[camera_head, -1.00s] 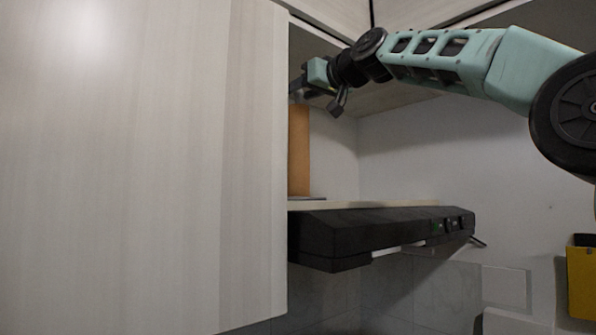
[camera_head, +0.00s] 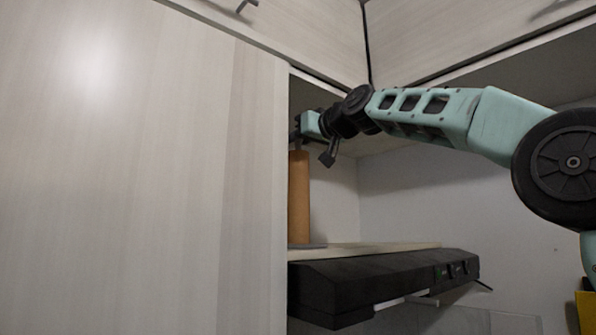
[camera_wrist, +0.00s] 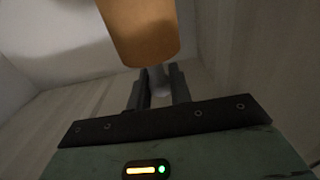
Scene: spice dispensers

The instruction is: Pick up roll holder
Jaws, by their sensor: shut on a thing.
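The roll holder with its tan roll (camera_head: 299,200) stands upright on the shelf above the hood, partly hidden by the cabinet door. In the wrist view the roll (camera_wrist: 140,35) shows large at the top. My gripper (camera_head: 295,137) is at the top of the roll holder. In the wrist view my gripper (camera_wrist: 158,85) is shut on the grey post of the holder (camera_wrist: 158,76), just beyond the end of the roll. A flat grey base (camera_head: 308,246) shows under the roll, seemingly at shelf level; I cannot tell whether it is lifted.
A large pale cabinet door (camera_head: 140,180) fills the left side, close to the roll. A wooden shelf (camera_head: 390,248) lies over the black range hood (camera_head: 380,285). Cabinets are overhead. The shelf right of the roll is clear.

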